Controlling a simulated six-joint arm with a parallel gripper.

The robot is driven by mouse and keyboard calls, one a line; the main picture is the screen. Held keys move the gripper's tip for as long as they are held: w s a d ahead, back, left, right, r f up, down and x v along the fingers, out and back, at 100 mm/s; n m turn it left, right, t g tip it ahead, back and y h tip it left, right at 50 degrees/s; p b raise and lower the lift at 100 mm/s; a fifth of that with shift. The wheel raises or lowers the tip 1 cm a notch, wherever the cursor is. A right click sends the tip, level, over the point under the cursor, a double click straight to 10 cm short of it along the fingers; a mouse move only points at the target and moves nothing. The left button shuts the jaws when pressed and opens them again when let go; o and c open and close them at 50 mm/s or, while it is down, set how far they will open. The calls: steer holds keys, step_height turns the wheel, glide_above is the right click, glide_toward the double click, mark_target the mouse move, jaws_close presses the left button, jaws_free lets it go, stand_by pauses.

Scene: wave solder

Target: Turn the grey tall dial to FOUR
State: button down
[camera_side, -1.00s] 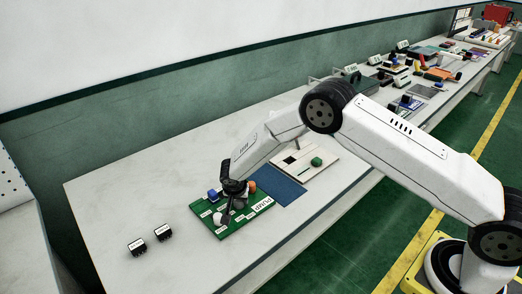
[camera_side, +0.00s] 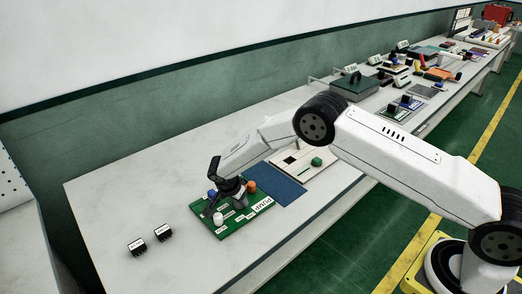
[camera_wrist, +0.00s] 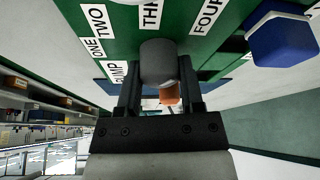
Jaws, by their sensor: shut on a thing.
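The grey tall dial (camera_wrist: 158,62) stands between the fingers of my gripper (camera_wrist: 160,88) in the wrist view. My gripper is shut on it. In the side view my gripper (camera_side: 236,194) is over the green panel (camera_side: 232,229) and mostly covers the dial. The wrist view shows the labels ONE (camera_wrist: 97,48), TWO (camera_wrist: 97,20), THREE, partly cut off (camera_wrist: 150,14), and FOUR (camera_wrist: 208,15) on the panel around the dial. I see no pointer mark on the dial, so I cannot tell which label it faces.
A blue knob (camera_wrist: 282,38), an orange knob (camera_wrist: 169,95) and a white knob (camera_side: 218,218) are close around the dial. A PUMP label (camera_side: 262,205) is on the panel. A blue mat (camera_side: 284,191) lies right.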

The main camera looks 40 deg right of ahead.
steer(key=shift+c, duration=1.1)
jaws_free()
steer(key=shift+r, duration=0.1)
steer(key=v, duration=0.7)
steer(key=shift+r, duration=0.3)
steer(key=shift+a, duration=0.15)
steer(key=s+d+r+n+y, duration=0.1)
steer(key=s+d+r+n, duration=0.2)
steer(key=s, duration=0.6)
steer(key=s+d+r+n+t+y, duration=0.1)
steer(key=s+d+r+n+y, duration=0.1)
steer(key=s+r+n, duration=0.3)
steer(key=s+d+r+n+y, duration=0.1)
steer(key=s+d+r+n, duration=0.2)
steer(key=s+n, duration=0.4)
steer(key=s+d, duration=0.1)
steer(key=s, duration=0.5)
steer(key=shift+s+d+r, duration=0.2)
steer(key=shift+s+r, duration=0.15)
steer(key=shift+r, duration=0.05)
